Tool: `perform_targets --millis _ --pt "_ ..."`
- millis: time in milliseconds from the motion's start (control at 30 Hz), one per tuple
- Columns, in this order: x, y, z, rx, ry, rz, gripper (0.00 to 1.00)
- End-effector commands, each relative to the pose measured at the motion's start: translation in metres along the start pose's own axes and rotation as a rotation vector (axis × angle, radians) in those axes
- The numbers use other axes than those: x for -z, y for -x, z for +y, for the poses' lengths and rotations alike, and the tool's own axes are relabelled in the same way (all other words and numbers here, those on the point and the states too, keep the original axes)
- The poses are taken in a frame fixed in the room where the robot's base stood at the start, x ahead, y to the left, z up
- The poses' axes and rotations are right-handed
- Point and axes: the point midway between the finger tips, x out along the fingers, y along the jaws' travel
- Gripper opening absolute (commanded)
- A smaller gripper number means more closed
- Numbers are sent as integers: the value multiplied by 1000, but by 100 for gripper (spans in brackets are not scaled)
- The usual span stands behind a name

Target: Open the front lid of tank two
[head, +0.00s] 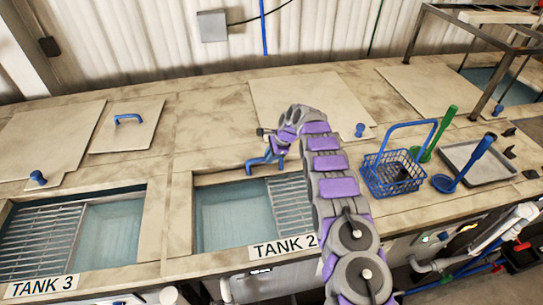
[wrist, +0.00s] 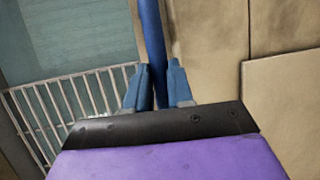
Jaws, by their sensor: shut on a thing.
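Tank two (head: 225,212) is marked by a "TANK 2" label (head: 283,246). Its front opening shows water and a slatted grate, with no lid over the visible part. My gripper (head: 265,162) is at the back edge of this opening. In the wrist view my gripper (wrist: 158,68) is shut on a blue bar (wrist: 151,35), which runs between its two blue fingers. What the bar is fixed to is out of view. A large pale panel (head: 285,88) with a blue knob (head: 360,130) lies flat behind the opening, partly hidden by my arm.
Tank three's front opening (head: 110,232) is uncovered at left. A square lid (head: 145,135) with a blue handle (head: 128,118) lies behind it. A blue basket (head: 390,178), a green tool (head: 440,133), a blue dipper (head: 472,163) and a metal tray (head: 482,172) stand at right.

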Motion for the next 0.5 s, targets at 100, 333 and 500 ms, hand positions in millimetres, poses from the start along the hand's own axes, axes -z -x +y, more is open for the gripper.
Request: perform_targets --millis 100,333,500 --pt "-7 -2 0 -4 7 -9 30" --pt "0 0 0 -3 2 -9 47" --pt "4 2 1 -1 0 -10 47"
